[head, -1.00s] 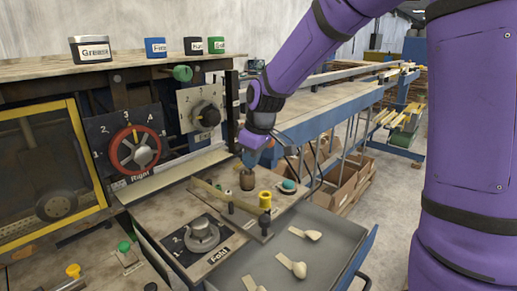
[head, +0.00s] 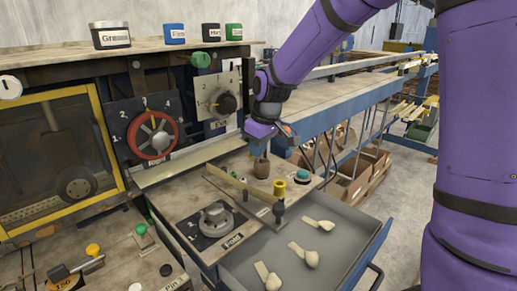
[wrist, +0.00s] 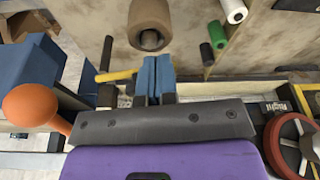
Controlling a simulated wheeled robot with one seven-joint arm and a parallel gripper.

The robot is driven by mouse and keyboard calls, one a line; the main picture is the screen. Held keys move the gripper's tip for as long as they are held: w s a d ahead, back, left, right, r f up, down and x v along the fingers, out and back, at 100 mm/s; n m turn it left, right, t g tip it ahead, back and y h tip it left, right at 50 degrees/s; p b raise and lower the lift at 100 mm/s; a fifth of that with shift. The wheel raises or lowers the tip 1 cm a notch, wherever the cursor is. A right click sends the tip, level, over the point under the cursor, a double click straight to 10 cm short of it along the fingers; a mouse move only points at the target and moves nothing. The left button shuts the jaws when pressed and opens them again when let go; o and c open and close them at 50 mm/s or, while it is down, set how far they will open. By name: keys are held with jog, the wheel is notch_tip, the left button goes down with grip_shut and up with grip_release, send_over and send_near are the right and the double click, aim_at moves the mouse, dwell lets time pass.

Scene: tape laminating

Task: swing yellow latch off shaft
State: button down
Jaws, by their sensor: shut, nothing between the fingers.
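My gripper (head: 287,132) is in the air above the panel top in the head view. Its two blue fingers (wrist: 159,64) are together with nothing between them in the wrist view. I cannot tell surely which is the latch, nor see the shaft clearly. A short yellow bar (wrist: 115,75) with a dark end shows left of the fingers in the wrist view, apart from them.
A brown cylinder (head: 260,168) stands under my gripper, with a teal button (head: 302,176) to its right. A grey dial (head: 215,218) and an open drawer (head: 335,250) with pale spoon-like pieces are in front. A red wheel (head: 152,135) is at left. A blue-edged bench (head: 335,112) runs behind.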

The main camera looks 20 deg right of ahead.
jog(key=shift+w+a+m, duration=0.1)
jog(key=shift+a+m, duration=0.05)
jog(key=shift+m, duration=0.15)
jog(key=shift+w+a, duration=0.9)
jog(key=shift+w, duration=0.2)
jog(key=shift+w+a, duration=0.1)
